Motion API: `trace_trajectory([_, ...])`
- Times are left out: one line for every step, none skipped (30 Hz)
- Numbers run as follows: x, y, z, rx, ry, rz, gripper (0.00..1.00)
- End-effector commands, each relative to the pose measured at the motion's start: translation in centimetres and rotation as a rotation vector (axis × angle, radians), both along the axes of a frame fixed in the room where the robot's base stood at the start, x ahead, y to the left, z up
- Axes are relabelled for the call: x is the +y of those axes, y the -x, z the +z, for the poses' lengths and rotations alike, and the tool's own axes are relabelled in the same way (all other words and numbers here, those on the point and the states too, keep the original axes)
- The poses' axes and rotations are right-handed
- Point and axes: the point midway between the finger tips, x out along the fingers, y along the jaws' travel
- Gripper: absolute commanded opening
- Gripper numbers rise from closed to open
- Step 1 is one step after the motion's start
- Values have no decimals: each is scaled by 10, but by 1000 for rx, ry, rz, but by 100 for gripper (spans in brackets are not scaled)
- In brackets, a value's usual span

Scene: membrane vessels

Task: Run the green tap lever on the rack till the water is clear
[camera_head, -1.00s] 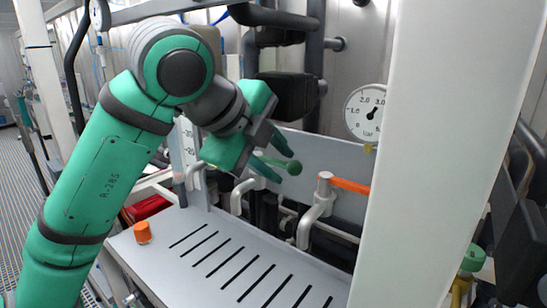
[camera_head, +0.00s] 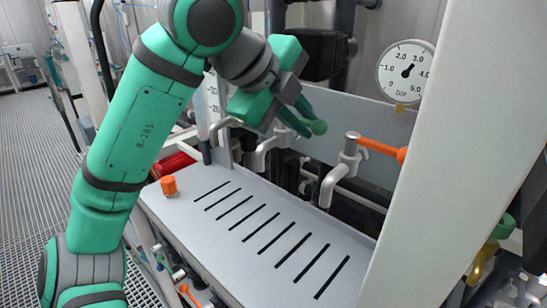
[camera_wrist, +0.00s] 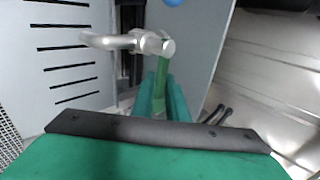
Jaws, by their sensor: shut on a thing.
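The green tap lever (camera_wrist: 161,76) sits on a metal tap with a bent spout (camera_wrist: 112,41) on the rack. My gripper (camera_head: 299,116) is shut on the lever, with a finger on either side, and in the wrist view my gripper (camera_wrist: 162,97) hides the lever's near part. The spout (camera_head: 265,157) hangs over the back edge of the slotted grey drain plate (camera_head: 215,231). I see no water stream in either view.
A tap with an orange lever (camera_head: 378,147) stands close on the right. A round gauge (camera_head: 406,72) is on the panel behind. A white post (camera_head: 450,150) blocks the right side. A small orange knob (camera_head: 169,185) stands on the plate's left. The plate's middle is clear.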

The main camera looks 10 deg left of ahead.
Motion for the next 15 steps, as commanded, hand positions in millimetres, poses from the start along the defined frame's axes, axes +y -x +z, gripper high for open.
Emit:
trace_trajectory([2,1,0,2,7,-41,0])
trace_trajectory([4,2,0,2,9,-73,0])
trace_trajectory([5,3,0,2,7,-116,0])
trace_trajectory([6,4,0,2,8,-148,0])
trace_trajectory([8,5,0,1,9,-177,0])
trace_trajectory([9,7,0,1,6,-214,0])
trace_trajectory([10,7,0,1,6,-235,0])
trace_trajectory([11,8,1,1,6,-253,0])
trace_trajectory([11,9,1,0,4,-272,0])
trace_trajectory([12,10,0,-1,3,-281,0])
trace_trajectory([12,10,0,-1,3,-290,0])
trace_trajectory([13,10,0,-1,3,-307,0])
trace_trajectory([14,10,0,1,5,-325,0])
trace_trajectory([15,11,0,1,6,-350,0])
trace_trajectory([17,11,0,1,7,-389,0])
